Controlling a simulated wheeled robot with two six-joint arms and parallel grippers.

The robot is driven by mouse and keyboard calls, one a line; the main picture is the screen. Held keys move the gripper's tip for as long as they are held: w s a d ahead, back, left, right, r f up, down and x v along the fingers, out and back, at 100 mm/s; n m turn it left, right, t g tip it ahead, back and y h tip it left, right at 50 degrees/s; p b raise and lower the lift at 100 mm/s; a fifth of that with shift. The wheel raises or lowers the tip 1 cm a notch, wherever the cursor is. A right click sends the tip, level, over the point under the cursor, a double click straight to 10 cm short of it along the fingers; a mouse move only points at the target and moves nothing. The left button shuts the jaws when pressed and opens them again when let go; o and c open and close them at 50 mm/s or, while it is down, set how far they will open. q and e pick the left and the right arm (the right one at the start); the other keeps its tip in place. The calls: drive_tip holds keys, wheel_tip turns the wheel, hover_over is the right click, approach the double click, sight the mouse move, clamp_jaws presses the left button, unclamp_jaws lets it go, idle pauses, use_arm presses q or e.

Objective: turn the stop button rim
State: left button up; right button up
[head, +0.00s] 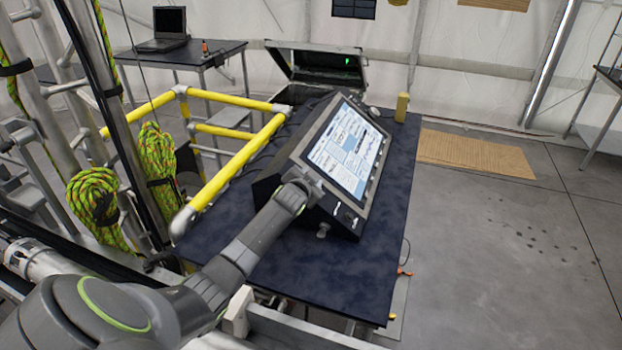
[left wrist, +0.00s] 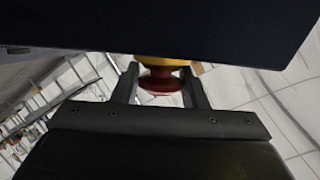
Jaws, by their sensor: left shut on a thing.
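The stop button shows in the left wrist view as a red rim (left wrist: 161,84) below a yellow collar (left wrist: 160,63). The dark panel (left wrist: 200,30) of the console fills the top of that view. My left gripper (left wrist: 161,75) has one finger on each side of the red rim and is shut on it. In the head view my left arm reaches to the near lower edge of the console (head: 345,150), whose screen is lit. The button and my left fingertips are hidden there behind the arm. My right gripper is not in view.
The console stands on a dark-topped table (head: 385,215). A yellow block (head: 401,108) stands at its far end, with an open case (head: 318,68) behind. Yellow rails (head: 228,172) and green rope coils (head: 95,200) are on the left. The floor on the right is largely clear.

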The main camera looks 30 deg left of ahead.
use_arm(q)
drive_tip(key=shift+s+f, duration=0.1)
drive_tip(key=shift+f, duration=0.1)
drive_tip(key=o, duration=1)
drive_tip(key=shift+a+r, duration=0.1)
drive_tip(key=shift+s+d+r, duration=0.15)
drive_tip(key=shift+s+d, duration=0.05)
drive_tip(key=shift+s, duration=0.3)
drive_tip(key=shift+b+v, duration=2.05)
drive_tip(key=shift+v, duration=6.05)
drive_tip(key=shift+a+r, duration=0.1)
drive_tip(key=shift+r, duration=0.05)
